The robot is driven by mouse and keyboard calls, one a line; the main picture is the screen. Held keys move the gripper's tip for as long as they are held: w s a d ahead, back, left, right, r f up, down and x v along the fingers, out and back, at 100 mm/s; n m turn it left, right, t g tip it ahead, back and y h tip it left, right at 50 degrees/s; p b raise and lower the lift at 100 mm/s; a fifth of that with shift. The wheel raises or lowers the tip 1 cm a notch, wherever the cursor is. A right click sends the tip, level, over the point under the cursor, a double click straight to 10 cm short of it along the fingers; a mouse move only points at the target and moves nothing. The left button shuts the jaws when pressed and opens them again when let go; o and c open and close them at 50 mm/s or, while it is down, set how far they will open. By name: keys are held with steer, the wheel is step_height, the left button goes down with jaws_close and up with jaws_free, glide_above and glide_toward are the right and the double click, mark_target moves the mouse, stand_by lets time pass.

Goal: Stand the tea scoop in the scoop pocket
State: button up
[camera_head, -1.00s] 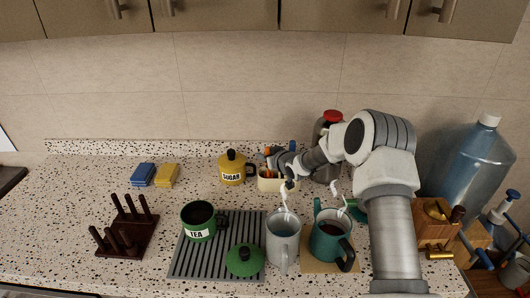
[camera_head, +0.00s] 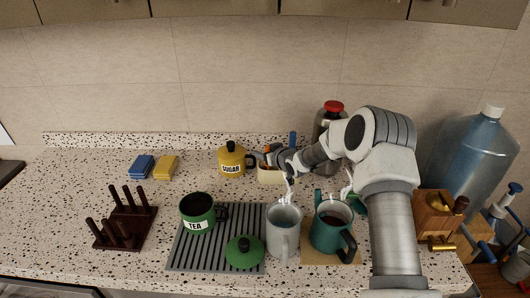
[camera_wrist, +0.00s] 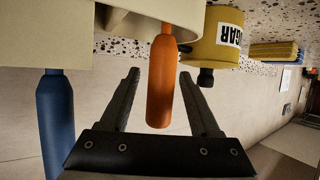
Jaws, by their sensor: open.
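An upright orange handle (camera_head: 267,149) and a blue handle (camera_head: 292,139) stick up from a cream holder (camera_head: 268,177) near the back wall. I cannot tell which handle, if either, belongs to the tea scoop, nor which compartment is the scoop pocket. My gripper (camera_head: 272,158) is at the holder. In the wrist view, which is upside down, my gripper (camera_wrist: 161,75) is open, with its fingers on either side of the orange handle (camera_wrist: 162,85). No grip on it shows. The blue handle (camera_wrist: 56,115) is outside the fingers. The lower ends of both handles are hidden in the holder (camera_wrist: 65,55).
The yellow sugar canister (camera_head: 231,161) stands close left of the holder. A steaming grey mug (camera_head: 284,235) and teal pot (camera_head: 328,233) stand in front, below my arm. A green tea canister (camera_head: 197,213) is on the grey rack (camera_head: 190,262).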

steer(key=b+v, duration=0.1)
steer(key=v, duration=1.6)
steer(key=shift+s+d+r, duration=0.1)
steer(key=shift+s, duration=0.05)
steer(key=s+d+r+m+g+h, duration=0.1)
steer(key=s+d+r+m+h, duration=0.1)
steer(key=s+d+r+h, duration=0.45)
steer(key=s+d+r+m+g+h, duration=0.1)
steer(key=s+d+r+g, duration=0.15)
steer(key=s+r, duration=0.55)
steer(key=s+m+g+y, duration=0.1)
steer(key=s+m+g, duration=0.1)
steer(key=s, duration=2)
steer(key=shift+a+f+m, duration=0.15)
steer(key=shift+f+m, duration=0.15)
steer(key=shift+m, duration=0.1)
